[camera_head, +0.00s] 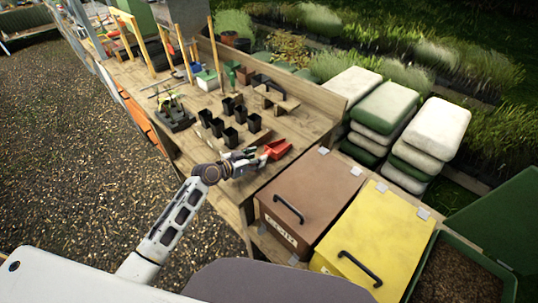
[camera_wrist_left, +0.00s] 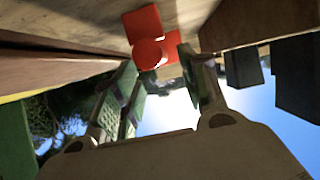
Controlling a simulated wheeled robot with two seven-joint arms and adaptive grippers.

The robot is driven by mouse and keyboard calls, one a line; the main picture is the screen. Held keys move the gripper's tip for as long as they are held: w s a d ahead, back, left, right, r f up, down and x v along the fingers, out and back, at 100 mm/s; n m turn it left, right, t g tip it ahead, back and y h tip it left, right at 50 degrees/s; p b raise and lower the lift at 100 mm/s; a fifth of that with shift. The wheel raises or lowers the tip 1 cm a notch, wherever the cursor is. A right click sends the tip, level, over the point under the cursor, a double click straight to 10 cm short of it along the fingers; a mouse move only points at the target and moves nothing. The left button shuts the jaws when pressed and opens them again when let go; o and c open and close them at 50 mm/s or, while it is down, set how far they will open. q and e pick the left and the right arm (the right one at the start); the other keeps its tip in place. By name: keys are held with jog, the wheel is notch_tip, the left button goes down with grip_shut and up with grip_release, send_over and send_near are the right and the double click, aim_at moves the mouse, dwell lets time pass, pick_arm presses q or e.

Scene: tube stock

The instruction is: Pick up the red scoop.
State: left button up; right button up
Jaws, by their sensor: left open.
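The red scoop (camera_head: 277,149) lies on the wooden bench near its front right corner, beside the brown box. My left gripper (camera_head: 254,157) reaches in from the left with its fingers open just short of the scoop. In the left wrist view, which looks upside down, the scoop (camera_wrist_left: 144,22) shows just beyond the two spread fingers. Its round end (camera_wrist_left: 149,53) lies roughly in line with the gap between the fingers (camera_wrist_left: 160,77). I cannot tell whether a finger touches it. My right gripper is not in view.
Several black pots (camera_head: 229,136) stand behind the gripper, near a small wooden stand (camera_head: 283,102). A brown lidded box (camera_head: 310,195) and a yellow lidded box (camera_head: 372,235) stand at right. A raised wooden board (camera_head: 270,70) edges the bench's back.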

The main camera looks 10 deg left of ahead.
aim_at(271, 153)
pick_arm(q)
jog(key=shift+w+d+f, duration=0.1)
jog(key=shift+w, duration=0.05)
dwell(0.3)
jog(key=shift+p+x, duration=0.7)
jog(key=shift+x, duration=1.8)
jog(key=shift+f, duration=0.1)
grip_shut()
